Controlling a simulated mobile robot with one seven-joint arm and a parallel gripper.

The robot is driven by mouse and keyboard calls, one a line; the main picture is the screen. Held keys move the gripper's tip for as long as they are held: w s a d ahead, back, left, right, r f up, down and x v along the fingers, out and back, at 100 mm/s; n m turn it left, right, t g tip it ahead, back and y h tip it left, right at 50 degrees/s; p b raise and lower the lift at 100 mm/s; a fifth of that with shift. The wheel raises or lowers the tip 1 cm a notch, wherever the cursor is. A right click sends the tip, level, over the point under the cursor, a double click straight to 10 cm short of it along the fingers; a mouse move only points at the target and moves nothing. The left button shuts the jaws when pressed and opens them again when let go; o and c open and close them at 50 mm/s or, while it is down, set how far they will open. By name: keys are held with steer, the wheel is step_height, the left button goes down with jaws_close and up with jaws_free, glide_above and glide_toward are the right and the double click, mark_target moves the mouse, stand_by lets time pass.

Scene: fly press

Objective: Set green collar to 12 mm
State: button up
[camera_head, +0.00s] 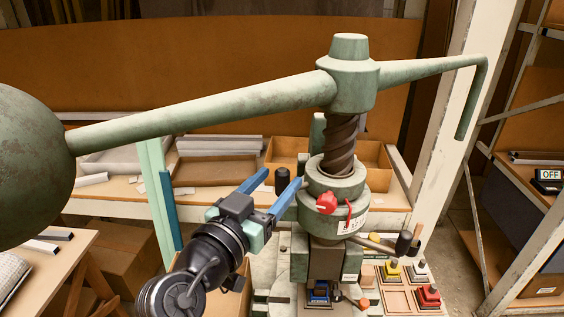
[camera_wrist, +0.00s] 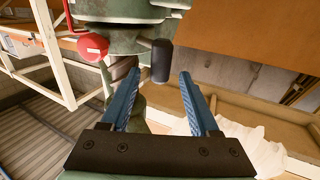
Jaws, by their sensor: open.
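The green collar (camera_head: 345,183) is a ring around the dark threaded screw (camera_head: 340,145) of the fly press. The collar's green metal shows upper middle in the wrist view (camera_wrist: 125,38). A black knob (camera_head: 283,177) stands at its left; the wrist view shows this knob (camera_wrist: 160,62) on a short stem. A red knob (camera_head: 327,203) is on the front, also in the wrist view (camera_wrist: 93,46). My gripper (camera_head: 282,175) is open, its blue fingers either side of the black knob in the picture. In the wrist view the gripper (camera_wrist: 159,76) appears empty. I cannot read any millimetre scale.
The long green fly arm (camera_head: 210,110) crosses above my gripper, with a large ball weight (camera_head: 35,165) at left. A lever with a black end (camera_head: 403,242) juts right. Coloured blocks sit in a tray at lower right. A display (camera_head: 548,175) reads OFF.

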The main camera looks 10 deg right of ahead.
mark_target(324, 173)
steer(key=shift+p+x, duration=0.35)
steer(key=shift+x, duration=1.05)
steer(key=shift+c, duration=0.2)
jaws_close()
